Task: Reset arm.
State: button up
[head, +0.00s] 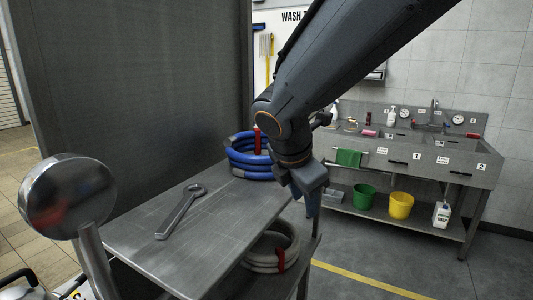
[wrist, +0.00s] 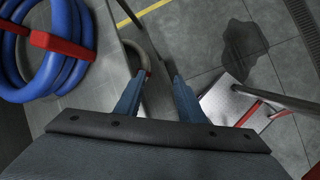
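My arm reaches down from the top right in the head view, and my gripper (head: 311,208) hangs just off the right edge of the metal shelf cart's top (head: 225,228). In the wrist view the two blue fingers of my gripper (wrist: 161,76) stand apart with nothing held between them. A coiled blue hose (head: 244,158) with a red strap lies on the cart top, left of and behind my gripper. It also shows at the upper left of the wrist view (wrist: 68,62).
A grey wrench (head: 180,212) lies on the cart top. A grey hose coil (head: 262,251) sits on the shelf below. A wash bench (head: 420,155) with green (head: 363,196) and yellow (head: 400,206) buckets stands at right. A dark wet patch (wrist: 243,45) marks the floor.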

jog(key=s+d+f+m+g+y+b, duration=0.1)
jog(key=s+d+f+m+g, duration=0.1)
jog(key=s+d+f+m, duration=0.3)
jog(key=s+d+f+m+g+y+b, duration=0.1)
jog(key=s+d+f+m, duration=0.4)
jog(key=f+m, duration=0.8)
jog(key=d+m, duration=0.2)
jog(key=m, duration=0.4)
jog(key=shift+s+g+y, duration=0.15)
jog(key=shift+g+y, duration=0.25)
jog(key=shift+c, duration=0.6)
